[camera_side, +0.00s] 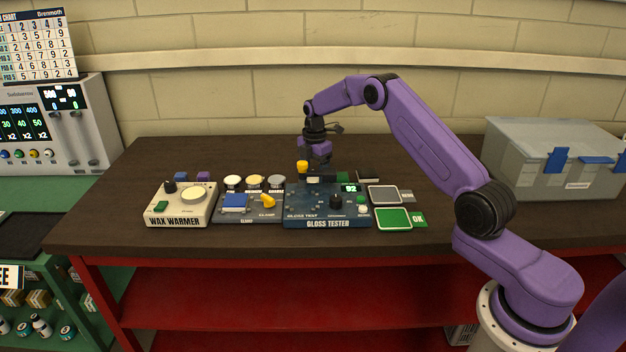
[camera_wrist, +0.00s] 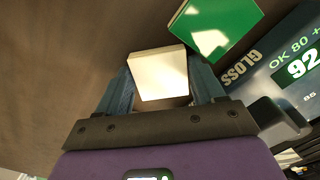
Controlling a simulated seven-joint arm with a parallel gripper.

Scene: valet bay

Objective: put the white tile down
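The white tile (camera_wrist: 160,74) is a pale square between the two fingers of my gripper (camera_wrist: 159,62) in the wrist view. The fingers press on its left and right sides, and its far edge sticks out past the fingertips. The tester's display reads 92. In the wrist view the tester (camera_wrist: 285,65) is to the right of the tile. I cannot tell how high the tile is above the table.
A green tile (camera_wrist: 216,28) lies just beyond the white one. The wax warmer (camera_side: 179,207) is at left. A grey-topped pad (camera_side: 385,195) and a green OK pad (camera_side: 393,219) lie right of the tester. A grey bin (camera_side: 545,150) stands far right.

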